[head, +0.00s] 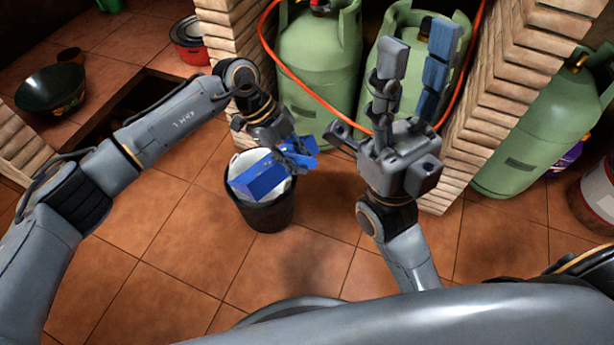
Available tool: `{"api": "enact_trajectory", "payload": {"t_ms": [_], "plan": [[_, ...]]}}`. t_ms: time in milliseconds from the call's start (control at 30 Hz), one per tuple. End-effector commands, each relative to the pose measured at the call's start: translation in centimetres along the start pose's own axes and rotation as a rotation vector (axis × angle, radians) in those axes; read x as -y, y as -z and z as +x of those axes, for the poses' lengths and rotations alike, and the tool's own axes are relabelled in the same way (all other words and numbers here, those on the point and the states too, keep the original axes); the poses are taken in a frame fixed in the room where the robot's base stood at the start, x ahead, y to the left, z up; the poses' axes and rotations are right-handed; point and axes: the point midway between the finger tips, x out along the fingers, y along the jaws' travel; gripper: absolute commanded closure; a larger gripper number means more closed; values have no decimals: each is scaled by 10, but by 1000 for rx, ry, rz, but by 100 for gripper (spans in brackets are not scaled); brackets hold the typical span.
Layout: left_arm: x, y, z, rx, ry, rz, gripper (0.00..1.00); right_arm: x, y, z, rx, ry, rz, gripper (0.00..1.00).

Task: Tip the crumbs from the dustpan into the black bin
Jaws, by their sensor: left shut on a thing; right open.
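The blue dustpan (258,180) is over the mouth of the black bin (266,215), tilted. My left gripper (298,152) is shut on the dustpan at its right end. The bin stands upright on the tiled floor and has a pale lining inside its rim. I cannot see any crumbs, and the dustpan covers part of the bin's opening. My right gripper (418,60) is open and empty, raised to the right of the bin with its fingers pointing up in the picture.
Green gas cylinders (318,60) stand behind the bin between brick pillars (510,95), with an orange hose (285,72) across them. Another green cylinder (540,130) is at the right. A wok (50,86) and a red pot (188,36) sit on the tiled counter. Floor left of the bin is clear.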

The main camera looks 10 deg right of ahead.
Motion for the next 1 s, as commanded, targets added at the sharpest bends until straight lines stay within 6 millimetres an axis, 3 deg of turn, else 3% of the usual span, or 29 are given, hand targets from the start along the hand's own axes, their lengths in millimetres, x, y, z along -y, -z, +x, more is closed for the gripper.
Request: {"api": "enact_trajectory", "payload": {"t_ms": [500,1000], "plan": [[9,-20,-40,-197,-5,-42,100,0,-1,-1,0,4,0,58],[10,-21,-47,-228,-4,-45,100,1,-2,1,-4,8,0,58]]}}
